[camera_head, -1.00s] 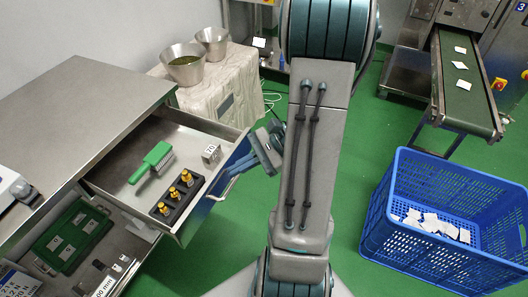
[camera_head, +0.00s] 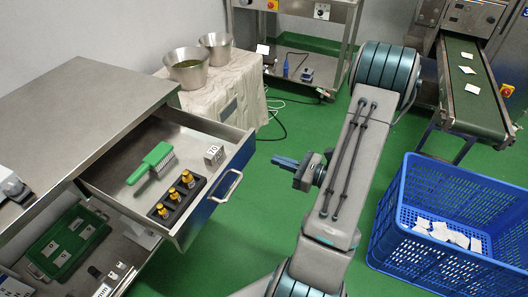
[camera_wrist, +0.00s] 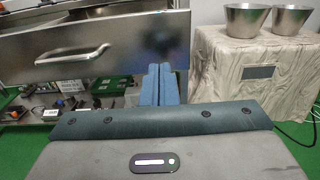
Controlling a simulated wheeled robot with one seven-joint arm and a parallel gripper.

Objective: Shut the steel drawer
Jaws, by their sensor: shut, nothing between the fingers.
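The steel drawer (camera_head: 193,235) is pulled out of the steel cabinet (camera_head: 83,98), with its handle (camera_head: 229,187) on the front panel. In the wrist view the drawer front (camera_wrist: 125,50) and handle (camera_wrist: 72,60) face me. Inside lie a green brush (camera_head: 152,162), a black block with brass weights (camera_head: 177,197) and a small block marked 10 (camera_head: 214,155). My gripper (camera_head: 275,161) is shut and empty, to the right of the drawer front and apart from it. Its blue fingers (camera_wrist: 158,84) show near the lower right of the front in the wrist view.
A cloth-covered stand with two metal buckets (camera_head: 188,65) is behind the drawer. A blue crate (camera_head: 455,250) with white packets is at right, below a green conveyor (camera_head: 470,85). Green floor lies clear between drawer and crate. A lower shelf (camera_head: 140,258) holds small items.

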